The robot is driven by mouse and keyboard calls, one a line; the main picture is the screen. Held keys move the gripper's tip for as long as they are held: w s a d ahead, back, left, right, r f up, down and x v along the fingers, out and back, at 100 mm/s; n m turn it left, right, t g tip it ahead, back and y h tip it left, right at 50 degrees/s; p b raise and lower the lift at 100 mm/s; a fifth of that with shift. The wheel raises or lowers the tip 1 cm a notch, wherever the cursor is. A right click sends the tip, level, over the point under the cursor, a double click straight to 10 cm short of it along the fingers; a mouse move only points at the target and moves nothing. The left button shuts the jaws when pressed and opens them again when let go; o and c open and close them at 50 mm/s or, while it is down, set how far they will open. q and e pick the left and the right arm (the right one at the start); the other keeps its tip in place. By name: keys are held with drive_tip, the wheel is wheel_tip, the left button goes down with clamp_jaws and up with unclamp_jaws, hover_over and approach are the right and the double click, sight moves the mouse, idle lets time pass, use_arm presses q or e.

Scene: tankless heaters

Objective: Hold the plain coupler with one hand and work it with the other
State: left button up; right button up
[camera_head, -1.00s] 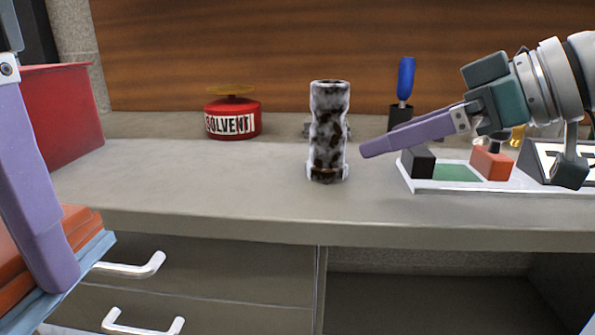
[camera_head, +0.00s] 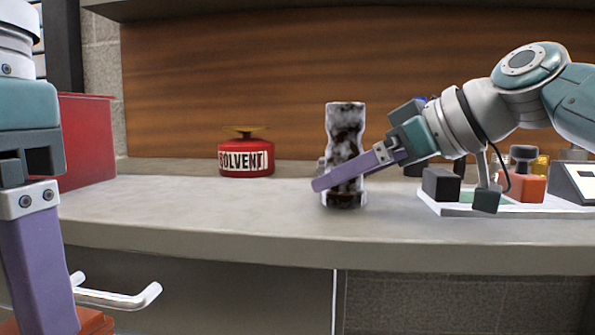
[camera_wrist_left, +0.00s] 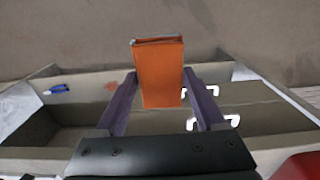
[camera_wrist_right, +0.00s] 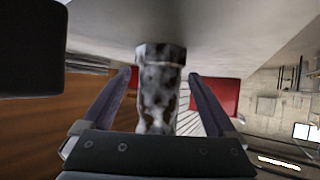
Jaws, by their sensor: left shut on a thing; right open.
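The plain coupler, as I take it, is a mottled white, grey and brown upright cylinder with a narrowed waist (camera_head: 345,125). It stands on the counter. My right gripper (camera_head: 322,184) reaches in from the right, with a finger crossing in front of its lower half. In the right wrist view the coupler (camera_wrist_right: 160,92) is between the open fingers, with a small gap on each side. My left gripper (camera_wrist_left: 158,75) is shut on an orange block-like thing (camera_wrist_left: 160,80), well away from the coupler.
A red solvent can (camera_head: 246,160) stands left of the coupler. A white tray (camera_head: 465,211) with black and orange blocks lies to the right. A red box (camera_head: 88,145) is at far left. The counter (camera_head: 190,215) is clear between can and front edge.

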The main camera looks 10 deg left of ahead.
drive_tip(key=c, duration=1.2)
drive_tip(key=o, duration=1.3)
drive_tip(key=shift+c, duration=0.2)
drive_tip(key=shift+d, duration=0.1)
drive_tip(key=v, duration=1.2)
drive_tip(key=shift+s, duration=0.1)
